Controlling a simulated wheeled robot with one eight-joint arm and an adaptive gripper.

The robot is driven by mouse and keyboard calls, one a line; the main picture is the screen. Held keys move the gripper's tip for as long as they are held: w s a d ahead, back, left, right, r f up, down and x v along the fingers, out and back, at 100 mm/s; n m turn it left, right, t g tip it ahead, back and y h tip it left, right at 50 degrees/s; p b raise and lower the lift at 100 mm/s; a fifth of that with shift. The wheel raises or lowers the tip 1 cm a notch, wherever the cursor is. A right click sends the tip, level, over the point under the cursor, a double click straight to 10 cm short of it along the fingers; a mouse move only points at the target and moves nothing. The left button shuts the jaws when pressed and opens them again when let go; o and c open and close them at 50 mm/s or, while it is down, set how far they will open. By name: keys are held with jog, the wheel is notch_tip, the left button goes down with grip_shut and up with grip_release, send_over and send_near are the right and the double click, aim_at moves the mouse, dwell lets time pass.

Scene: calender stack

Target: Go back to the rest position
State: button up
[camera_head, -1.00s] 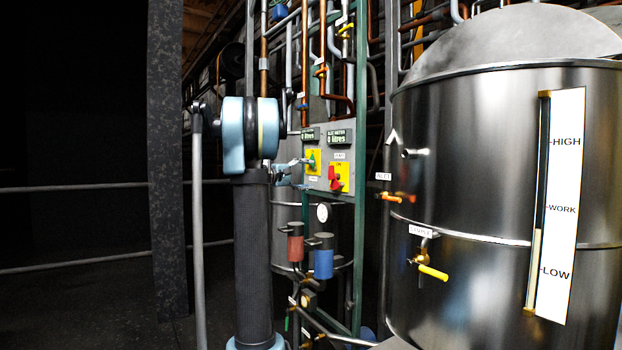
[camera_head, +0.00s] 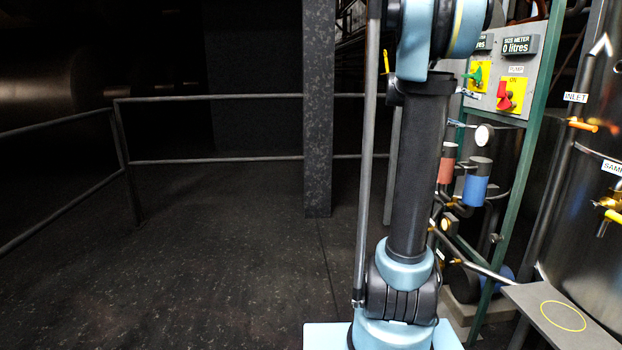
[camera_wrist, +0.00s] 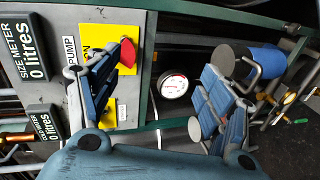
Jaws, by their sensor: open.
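My gripper (camera_wrist: 160,92) is open and empty in the wrist view, its two blue-grey fingers spread wide. The left finger overlaps the yellow plate of the red switch (camera_wrist: 128,54), and the right finger is in front of the area beside the blue cylinder (camera_wrist: 262,62). I cannot tell how far the fingers are from the panel. In the head view my arm stands upright and hides most of my gripper. The panel there shows the red switch (camera_head: 504,96) and a green switch (camera_head: 476,76) on yellow plates.
A size meter (camera_head: 517,45) reads 0 litres. A round gauge (camera_wrist: 174,87) lies between the fingers in the wrist view. A steel tank (camera_head: 575,235) with inlet and sample valves stands at the right. A grey post (camera_head: 318,120) and railings (camera_head: 210,98) stand left; the floor before them is clear.

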jog(key=s+a+f+y, duration=1.4)
jog(key=s+a+f, duration=1.8)
jog(key=a+f, duration=0.2)
jog(key=shift+a+f+y, duration=0.25)
jog(key=shift+f+y, duration=0.05)
jog(key=shift+f, duration=0.65)
jog(key=shift+w+f, duration=0.2)
jog(key=shift+w, duration=0.2)
